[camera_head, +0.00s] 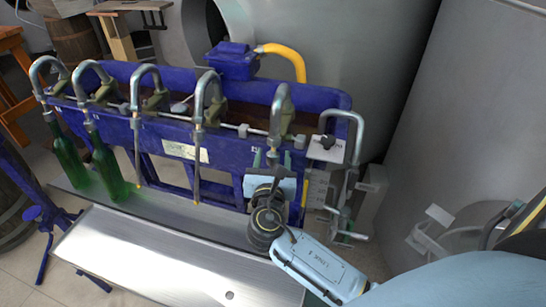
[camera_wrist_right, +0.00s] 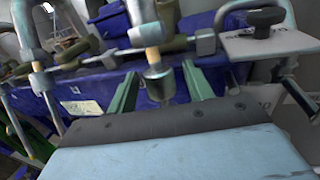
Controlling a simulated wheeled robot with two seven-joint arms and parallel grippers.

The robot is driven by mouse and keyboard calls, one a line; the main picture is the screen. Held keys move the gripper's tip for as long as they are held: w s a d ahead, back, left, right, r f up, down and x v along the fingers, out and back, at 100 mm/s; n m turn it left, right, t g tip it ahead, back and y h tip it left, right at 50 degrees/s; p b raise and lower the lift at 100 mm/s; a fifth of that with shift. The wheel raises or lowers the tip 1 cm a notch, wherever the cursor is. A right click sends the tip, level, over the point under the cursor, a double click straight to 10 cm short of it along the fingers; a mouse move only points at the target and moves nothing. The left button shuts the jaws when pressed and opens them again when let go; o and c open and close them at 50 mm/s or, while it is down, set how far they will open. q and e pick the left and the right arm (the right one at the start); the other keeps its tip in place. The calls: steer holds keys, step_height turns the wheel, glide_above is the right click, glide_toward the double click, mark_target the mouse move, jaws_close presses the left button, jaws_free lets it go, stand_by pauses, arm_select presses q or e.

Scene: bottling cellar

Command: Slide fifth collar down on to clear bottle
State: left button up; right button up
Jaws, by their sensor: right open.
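The fifth spout (camera_head: 282,105) from the left hangs on the blue filling machine. In the right wrist view its tube (camera_wrist_right: 143,15) ends in a brass band (camera_wrist_right: 153,58) and a grey metal collar (camera_wrist_right: 156,85). My right gripper (camera_head: 266,158) is in front of this spout. In the right wrist view the green fingers of my right gripper (camera_wrist_right: 161,88) stand apart, one on each side of the collar, with gaps showing. I cannot make out a clear bottle; the area below the collar is hidden by my gripper and wrist. My left gripper is out of view.
Two green bottles (camera_head: 107,168) stand under the left spouts. The third and fourth spouts (camera_head: 207,90) have thin tubes hanging with no bottle around them. A metal tray (camera_head: 150,262) runs along the front. A grey bracket (camera_head: 345,210) and tank wall (camera_head: 420,110) stand at right.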

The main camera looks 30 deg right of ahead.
steer(key=shift+w+d, duration=0.15)
steer(key=shift+w, duration=0.1)
steer(key=c, duration=0.6)
steer(key=shift+s+f, duration=0.15)
steer(key=shift+f, duration=1.05)
steer(key=shift+c, duration=0.2)
steer(key=o, duration=0.6)
steer(key=shift+o, duration=0.2)
steer(key=shift+a, duration=0.2)
steer(key=v, duration=1.3)
steer(key=shift+s, duration=0.15)
steer(key=shift+a, duration=0.1)
